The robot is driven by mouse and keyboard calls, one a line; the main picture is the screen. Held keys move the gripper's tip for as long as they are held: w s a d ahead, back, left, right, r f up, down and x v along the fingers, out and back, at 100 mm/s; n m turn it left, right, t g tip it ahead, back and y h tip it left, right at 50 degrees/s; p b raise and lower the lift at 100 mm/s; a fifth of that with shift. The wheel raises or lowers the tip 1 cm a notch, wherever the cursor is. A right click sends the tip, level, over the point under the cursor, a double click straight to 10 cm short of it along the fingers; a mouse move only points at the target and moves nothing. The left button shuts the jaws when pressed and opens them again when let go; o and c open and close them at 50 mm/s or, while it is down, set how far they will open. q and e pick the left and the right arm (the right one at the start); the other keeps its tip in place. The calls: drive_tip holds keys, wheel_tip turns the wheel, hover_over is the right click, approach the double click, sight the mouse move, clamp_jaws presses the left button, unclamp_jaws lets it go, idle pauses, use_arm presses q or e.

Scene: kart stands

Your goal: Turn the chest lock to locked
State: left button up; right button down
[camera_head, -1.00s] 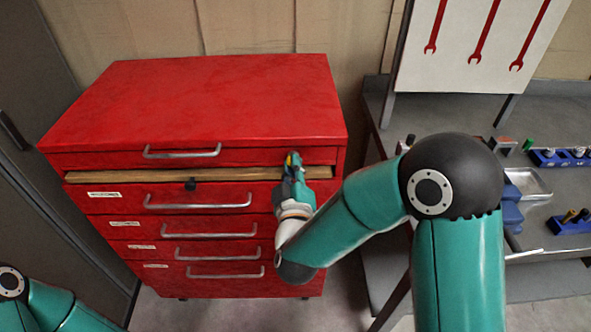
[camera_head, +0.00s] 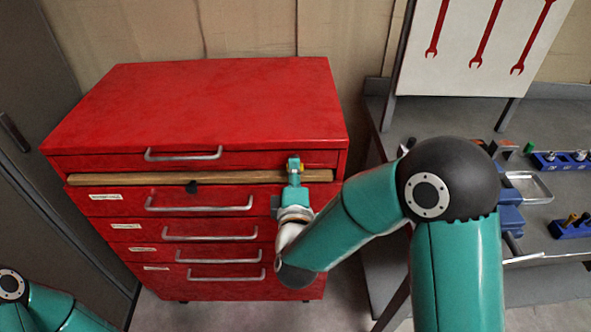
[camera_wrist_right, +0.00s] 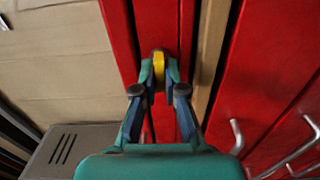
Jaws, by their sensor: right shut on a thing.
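The red chest (camera_head: 200,105) stands at left centre in the head view. My right gripper (camera_head: 294,164) is at the right end of its top drawer front, just above the wooden strip. In the right wrist view my right gripper (camera_wrist_right: 158,70) is shut on a small yellow piece, the chest lock's key or knob (camera_wrist_right: 158,64), against the red front. My left gripper is out of view; only part of that arm shows.
Metal handles (camera_head: 200,203) stick out from the drawers. A grey workbench (camera_head: 548,110) with tools and trays stands at the right.

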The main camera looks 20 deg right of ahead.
drive_tip(key=shift+a+f+n, duration=0.15)
drive_tip(key=shift+f+n, duration=0.1)
drive_tip(key=shift+n, duration=0.15)
drive_tip(key=c, duration=1.2)
unclamp_jaws()
drive_tip(key=shift+r, duration=0.1)
drive_tip(key=shift+c, duration=0.2)
drive_tip(key=shift+s, duration=0.15)
drive_tip(key=v, duration=0.7)
drive_tip(key=shift+s, duration=0.1)
